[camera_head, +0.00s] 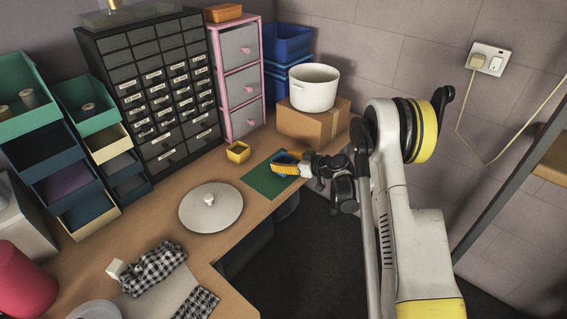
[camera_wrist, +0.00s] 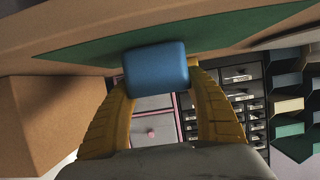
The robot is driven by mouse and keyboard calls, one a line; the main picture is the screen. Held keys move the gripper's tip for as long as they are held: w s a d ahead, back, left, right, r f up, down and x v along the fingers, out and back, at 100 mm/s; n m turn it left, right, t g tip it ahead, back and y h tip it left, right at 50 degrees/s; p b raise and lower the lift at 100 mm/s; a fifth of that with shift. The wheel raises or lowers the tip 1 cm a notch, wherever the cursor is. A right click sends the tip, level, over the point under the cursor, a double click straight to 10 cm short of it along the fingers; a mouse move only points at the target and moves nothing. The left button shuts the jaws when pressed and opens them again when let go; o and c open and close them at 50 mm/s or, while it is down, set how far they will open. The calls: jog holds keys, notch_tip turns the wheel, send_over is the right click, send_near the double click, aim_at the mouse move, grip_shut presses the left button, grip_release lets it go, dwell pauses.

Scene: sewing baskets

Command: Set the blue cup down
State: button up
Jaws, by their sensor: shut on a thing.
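My gripper (camera_head: 286,165) reaches over a green mat (camera_head: 262,184) at the table's right edge. Its yellow fingers are shut on the blue cup. In the wrist view the blue cup (camera_wrist: 157,72) sits between the tips of my gripper (camera_wrist: 160,88), with the green mat (camera_wrist: 90,52) close behind it. In the head view only a small blue part of the cup (camera_head: 281,157) shows above the fingers. I cannot tell whether the cup touches the mat.
A small yellow box (camera_head: 238,152) stands left of the mat. A round lid (camera_head: 211,207) lies nearer. A cardboard box (camera_head: 312,124) with a white pot (camera_head: 314,88) on it stands behind my gripper. Drawer units (camera_head: 152,95) line the back. The mat's near part is bare.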

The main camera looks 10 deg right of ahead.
jog(key=shift+f, duration=0.15)
jog(key=o, duration=1.2)
